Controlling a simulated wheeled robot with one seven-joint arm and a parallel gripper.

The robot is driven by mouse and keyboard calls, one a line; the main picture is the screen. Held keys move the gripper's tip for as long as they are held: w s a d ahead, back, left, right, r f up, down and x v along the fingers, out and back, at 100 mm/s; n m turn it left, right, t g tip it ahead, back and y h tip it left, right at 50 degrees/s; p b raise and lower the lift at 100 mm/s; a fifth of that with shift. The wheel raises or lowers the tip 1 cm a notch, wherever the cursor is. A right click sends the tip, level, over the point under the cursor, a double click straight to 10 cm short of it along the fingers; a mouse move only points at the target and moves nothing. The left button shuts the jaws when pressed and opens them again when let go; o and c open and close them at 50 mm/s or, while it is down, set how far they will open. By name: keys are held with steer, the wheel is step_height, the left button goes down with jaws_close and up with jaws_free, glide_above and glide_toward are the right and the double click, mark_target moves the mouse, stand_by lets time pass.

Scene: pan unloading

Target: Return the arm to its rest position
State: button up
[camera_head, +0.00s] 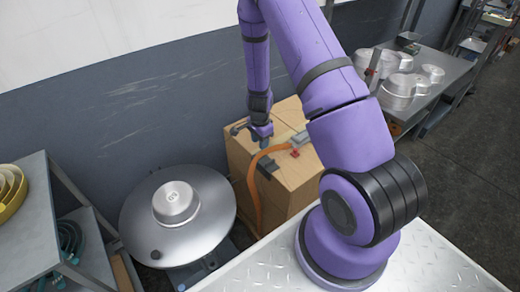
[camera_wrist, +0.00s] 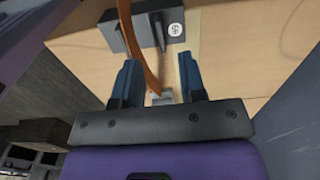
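My purple arm comes down from the top of the head view. My gripper (camera_head: 252,131) is low over the tan wooden box (camera_head: 240,165). In the wrist view, the two blue-grey fingers of my gripper (camera_wrist: 158,75) stand apart with a clear gap between them. No pan is held there. An orange strap (camera_wrist: 137,45) passes behind the gap; I cannot tell whether it touches a finger. A silver pan (camera_head: 176,202) with a mark on it sits on the round metal table (camera_head: 212,222), left of the box and apart from my gripper.
A dark wall (camera_head: 90,130) runs behind the box and round table. A metal shelf (camera_head: 35,235) with yellow rings stands at left. Several silver pans (camera_head: 398,88) sit on a table at right. A dark block (camera_wrist: 148,33) lies on the box in the wrist view.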

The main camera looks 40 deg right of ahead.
steer(key=s+a+r+n+t, duration=0.1)
steer(key=a+r+n, duration=0.2)
steer(key=r, duration=0.8)
steer(key=s+a+r+n+t+y, duration=0.1)
steer(key=s+a+r+n, duration=0.15)
steer(key=r, duration=0.75)
steer(key=s+a+r+n+t, duration=0.1)
steer(key=a+r+n, duration=0.25)
steer(key=r, duration=0.75)
steer(key=s+a+r+n+t, duration=0.1)
steer(key=s+a+r+n, duration=0.1)
steer(key=s+r+n, duration=0.2)
steer(key=s+a+r+n+t+h, duration=0.1)
steer(key=s+r+n, duration=0.3)
steer(key=s+r, duration=0.7)
steer(key=s+a, duration=0.1)
steer(key=s, duration=0.6)
steer(key=shift+n, duration=0.3)
